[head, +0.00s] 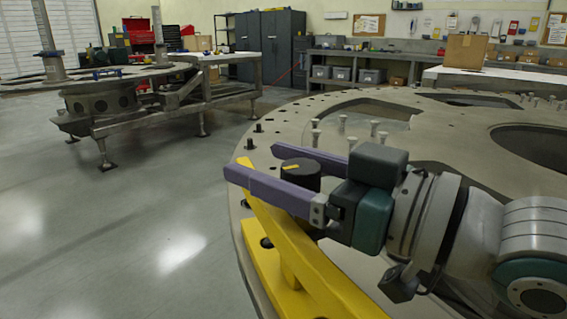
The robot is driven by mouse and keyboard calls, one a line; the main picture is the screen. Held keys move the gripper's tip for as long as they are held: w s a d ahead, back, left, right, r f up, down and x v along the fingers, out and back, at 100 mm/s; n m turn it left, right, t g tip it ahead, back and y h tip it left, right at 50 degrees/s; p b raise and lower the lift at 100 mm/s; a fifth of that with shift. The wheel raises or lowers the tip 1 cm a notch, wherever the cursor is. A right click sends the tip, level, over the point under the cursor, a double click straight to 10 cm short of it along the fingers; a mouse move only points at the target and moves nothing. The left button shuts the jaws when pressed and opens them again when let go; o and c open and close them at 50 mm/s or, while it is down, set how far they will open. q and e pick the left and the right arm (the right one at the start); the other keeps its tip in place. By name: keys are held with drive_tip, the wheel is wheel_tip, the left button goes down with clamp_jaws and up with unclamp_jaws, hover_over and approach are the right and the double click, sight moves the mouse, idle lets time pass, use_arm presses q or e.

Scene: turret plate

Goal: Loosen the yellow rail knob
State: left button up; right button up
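A black round knob (300,178) with a yellow mark on top stands at the yellow rail (290,255) on the edge of the large grey turret plate. My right gripper (249,162) reaches in from the right, its two long purple fingers spread apart with the knob between them. The near finger passes in front of the knob and hides its lower part; the far finger runs behind it. The fingertips extend past the knob to the left. I cannot tell whether either finger touches it. My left gripper is not in view.
The turret plate (290,130) has large cutouts, rim holes and several upright pale pins (316,133) behind the gripper. A second round plate on a metal stand (100,110) is at the far left. Grey floor (130,220) between is clear. Cabinets and benches line the back.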

drive_tip(key=shift+o, duration=0.2)
approach(318, 180)
drive_tip(key=x, duration=0.5)
drive_tip(key=shift+f, duration=0.1)
drive_tip(key=shift+d, duration=0.1)
